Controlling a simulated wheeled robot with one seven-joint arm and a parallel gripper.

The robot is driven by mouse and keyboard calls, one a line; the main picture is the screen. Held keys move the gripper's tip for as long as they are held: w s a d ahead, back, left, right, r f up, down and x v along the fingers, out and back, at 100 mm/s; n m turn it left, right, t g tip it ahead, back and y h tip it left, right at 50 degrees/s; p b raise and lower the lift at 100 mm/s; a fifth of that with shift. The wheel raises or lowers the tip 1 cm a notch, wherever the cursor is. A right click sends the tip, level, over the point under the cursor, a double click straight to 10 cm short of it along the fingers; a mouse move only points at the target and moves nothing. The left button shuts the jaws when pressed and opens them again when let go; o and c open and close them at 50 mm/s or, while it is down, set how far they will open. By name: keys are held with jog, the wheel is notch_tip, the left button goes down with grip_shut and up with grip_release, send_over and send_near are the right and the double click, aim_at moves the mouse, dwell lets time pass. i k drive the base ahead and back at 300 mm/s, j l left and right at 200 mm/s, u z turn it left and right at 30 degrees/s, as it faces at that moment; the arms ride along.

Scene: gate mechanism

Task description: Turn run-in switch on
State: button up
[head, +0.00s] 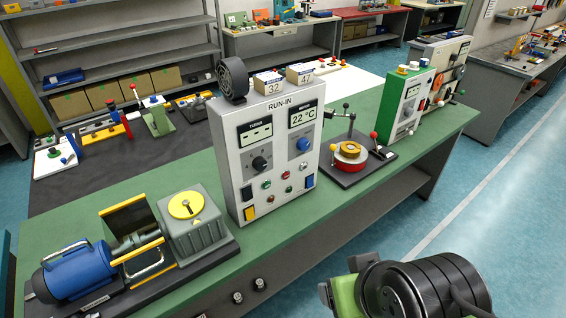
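The RUN-IN panel (275,150) is a light grey upright box on the green bench. Its left display (256,133) shows dashes and its right display (303,117) reads 22 °C. Below are a black knob (260,164) and a blue knob (303,145). Low on the front are a yellow rocker (250,213), a dark switch (247,192), a blue rocker (309,181) and small coloured buttons or lamps. I cannot tell the switch positions. My gripper (343,279) is at the bottom right, apart from and in front of the panel; its opening is not clear.
A blue motor (72,272) coupled to a grey gearbox (195,228) stands left of the panel. A fixture with an orange-red ring (349,153) and a green-sided box (403,105) stand to its right. The bench's front edge (350,208) lies before my gripper; the blue floor is clear.

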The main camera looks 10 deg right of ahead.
aim_at(246, 193)
jog(key=i+j+u, duration=0.75)
jog(key=j, duration=0.15)
jog(key=k, duration=0.1)
